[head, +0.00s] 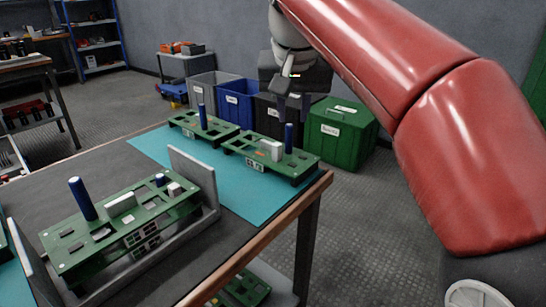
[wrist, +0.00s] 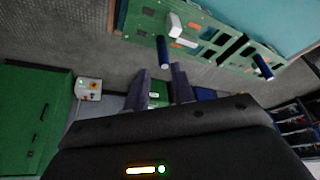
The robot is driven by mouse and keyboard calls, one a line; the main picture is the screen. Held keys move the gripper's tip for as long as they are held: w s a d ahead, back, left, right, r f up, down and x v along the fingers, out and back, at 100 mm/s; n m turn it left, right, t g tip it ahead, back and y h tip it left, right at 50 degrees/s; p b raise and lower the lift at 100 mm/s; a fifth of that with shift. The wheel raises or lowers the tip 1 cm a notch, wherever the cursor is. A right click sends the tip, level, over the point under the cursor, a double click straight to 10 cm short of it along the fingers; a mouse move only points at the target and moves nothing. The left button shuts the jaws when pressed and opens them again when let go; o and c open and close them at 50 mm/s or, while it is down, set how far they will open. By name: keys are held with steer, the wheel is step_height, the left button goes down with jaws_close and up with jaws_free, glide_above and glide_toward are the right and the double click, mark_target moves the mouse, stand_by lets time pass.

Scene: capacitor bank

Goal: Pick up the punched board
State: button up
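Several green boards with cut-out holes are in view; which one the task means is not marked. One green board (head: 232,147) with a blue post (head: 289,138), a white block and a label lies on the teal mat. A second board (head: 188,123) with a blue post lies behind it to the left. A third board (head: 75,253) with a blue post sits in a grey holder at front left. My gripper (head: 293,106) is open and empty, apart from the boards, above and beyond the right board. The wrist view shows fingers (wrist: 161,72) spread below a board (wrist: 205,33).
The grey holder (head: 180,160) has a raised end plate. The table (head: 60,180) has a wooden edge (head: 300,205). Grey, blue (head: 235,103), black and green (head: 342,135) bins stand on the floor behind it. Another green board (head: 247,287) is on a lower shelf.

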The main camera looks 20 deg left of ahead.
mark_target(289, 125)
steer(key=b+x, duration=0.1)
steer(key=x, duration=0.4)
steer(key=b+x, duration=0.1)
steer(key=x, duration=0.1)
steer(key=shift+w+a+f+b, duration=0.1)
steer(key=shift+a+f+b, duration=0.15)
steer(key=shift+a+b, duration=0.1)
steer(key=shift+c, duration=0.5)
steer(key=shift+r, duration=0.1)
jaws_close()
